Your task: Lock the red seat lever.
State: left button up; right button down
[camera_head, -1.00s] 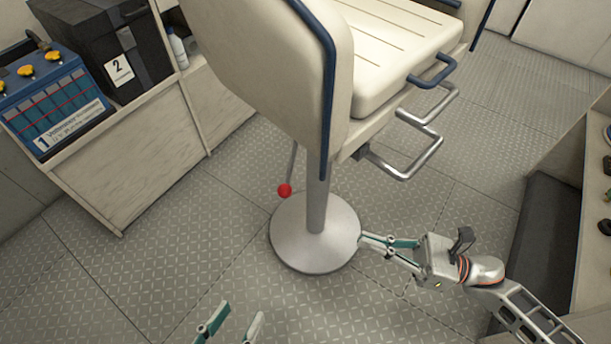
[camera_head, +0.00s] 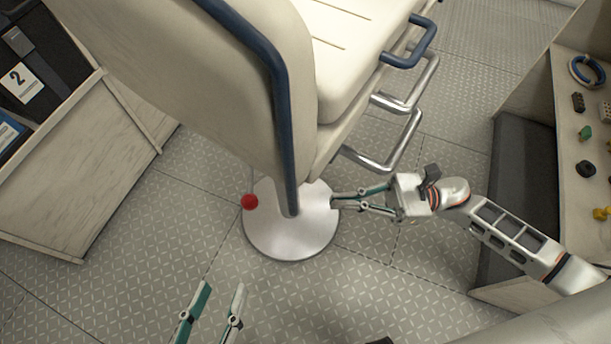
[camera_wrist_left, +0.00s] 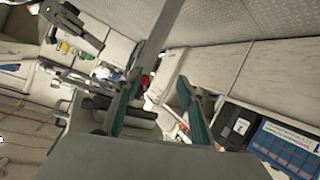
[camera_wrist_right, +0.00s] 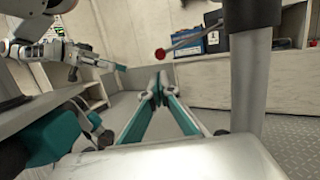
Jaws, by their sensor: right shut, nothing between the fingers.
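The seat lever's red ball knob (camera_head: 249,202) shows left of the seat pedestal in the head view; the seat back hides its rod there. In the right wrist view the red knob (camera_wrist_right: 160,54) is on a thin rod running right towards the pedestal column (camera_wrist_right: 249,80). My right gripper (camera_head: 334,199) is shut and empty, right of the column over the edge of the round base (camera_head: 290,245). In the right wrist view its tips (camera_wrist_right: 157,87) show below the knob, apart from it. My left gripper (camera_head: 222,287) is open and empty, in front of the base.
The cream seat (camera_head: 220,90) with blue rails overhangs the pedestal. A metal footrest (camera_head: 390,160) juts out above my right gripper. A shelf with small items (camera_head: 585,130) is at right and a wooden locker (camera_head: 80,170) at left. The floor between is clear.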

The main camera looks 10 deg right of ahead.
pick_arm(q)
jog(key=shift+w+a+r+m+p, duration=0.15)
jog(key=shift+a+m+p, duration=0.1)
jog(key=shift+a+m, duration=0.15)
jog(key=shift+w+a+r+m+p, duration=0.1)
jog(key=shift+w+a+m+p, duration=0.05)
jog(key=shift+a+m+p, duration=0.15)
pick_arm(e)
jog(key=x, duration=1.3)
jog(key=shift+a, duration=0.15)
pick_arm(q)
jog(key=shift+w+a, duration=0.1)
jog(key=shift+a, duration=0.15)
pick_arm(e)
jog(key=shift+w+a+r, duration=0.1)
jog(key=shift+a, duration=0.05)
